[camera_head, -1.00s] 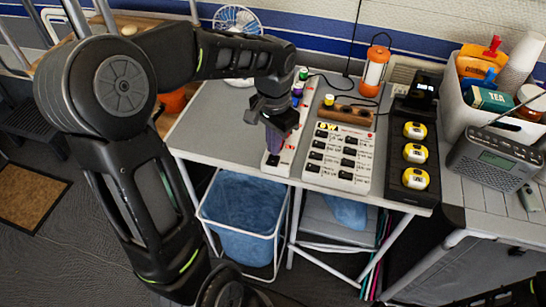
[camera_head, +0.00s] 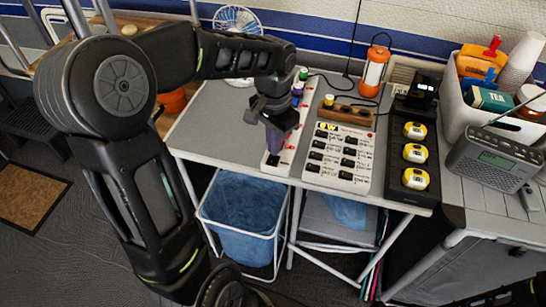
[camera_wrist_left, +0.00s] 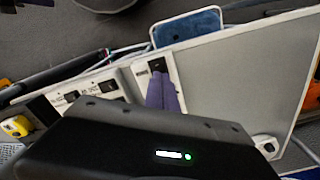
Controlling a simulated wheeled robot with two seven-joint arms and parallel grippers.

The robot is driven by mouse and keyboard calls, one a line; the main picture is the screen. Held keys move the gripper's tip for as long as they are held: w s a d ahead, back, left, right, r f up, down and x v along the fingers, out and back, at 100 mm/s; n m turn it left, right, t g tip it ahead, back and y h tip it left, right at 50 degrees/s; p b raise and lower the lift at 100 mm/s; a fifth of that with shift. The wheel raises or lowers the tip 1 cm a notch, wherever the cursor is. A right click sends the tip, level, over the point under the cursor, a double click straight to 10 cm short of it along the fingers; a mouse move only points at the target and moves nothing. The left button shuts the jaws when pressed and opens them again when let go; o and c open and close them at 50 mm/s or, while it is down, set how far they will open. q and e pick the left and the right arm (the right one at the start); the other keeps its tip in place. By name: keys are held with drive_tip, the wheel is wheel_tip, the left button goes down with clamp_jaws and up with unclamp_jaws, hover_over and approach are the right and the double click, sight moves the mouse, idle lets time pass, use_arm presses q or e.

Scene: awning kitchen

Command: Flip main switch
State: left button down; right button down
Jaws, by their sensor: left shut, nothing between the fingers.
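A white power strip (camera_head: 283,155) lies on the grey folding table, with coloured plugs along its far part. A black rocker switch (camera_head: 272,160) sits at its near end. My left gripper (camera_head: 274,150) is shut and empty, pointing down over the strip at this switch. In the left wrist view its purple fingers (camera_wrist_left: 163,95) are together, just beside the black switch (camera_wrist_left: 157,65). I cannot tell whether the fingertips touch the switch. A wider white panel (camera_head: 338,156) with several black labelled switches lies to the right.
A black charger tray (camera_head: 408,188) with several yellow devices, an orange lantern (camera_head: 374,70) and a radio (camera_head: 496,160) stand to the right. A blue-lined bin (camera_head: 245,205) stands under the table.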

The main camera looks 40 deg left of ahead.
use_arm(q)
drive_tip(key=shift+f+b, duration=0.6)
drive_tip(key=shift+f, duration=0.3)
idle(0.4)
drive_tip(key=shift+r, duration=0.1)
wheel_tip(320, 180, up, 7)
drive_tip(key=p, duration=0.5)
drive_tip(key=shift+p, duration=0.35)
idle(0.4)
